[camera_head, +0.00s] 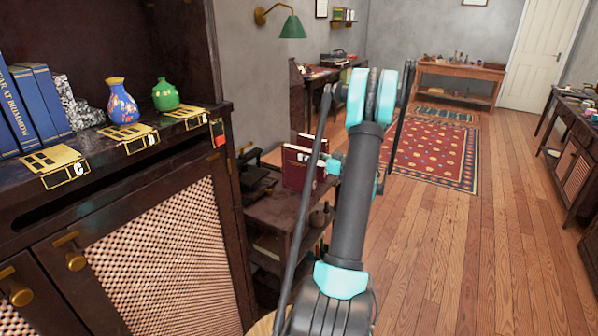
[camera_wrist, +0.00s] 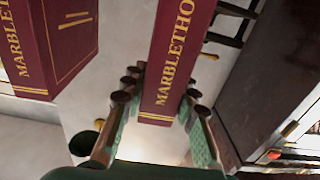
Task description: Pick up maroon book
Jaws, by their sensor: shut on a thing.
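In the wrist view, a maroon book (camera_wrist: 176,60) with gold lettering on its spine stands between the two fingers of my gripper (camera_wrist: 157,112), which is shut on its lower end as pictured. A second, similar maroon book (camera_wrist: 55,40) is at the left of the wrist view, apart from the fingers. In the head view, maroon books (camera_head: 297,166) stand on a small dark shelf unit (camera_head: 275,212) beyond the cabinet. My arm partly hides them there, and my fingertips are mostly hidden.
A dark cabinet (camera_head: 150,250) fills the left, bearing blue books (camera_head: 40,100), a blue vase (camera_head: 122,104) and a green vase (camera_head: 165,95). A desk stands behind the shelf unit. The wooden floor (camera_head: 470,260) on the right is clear, with a red rug (camera_head: 435,155) beyond.

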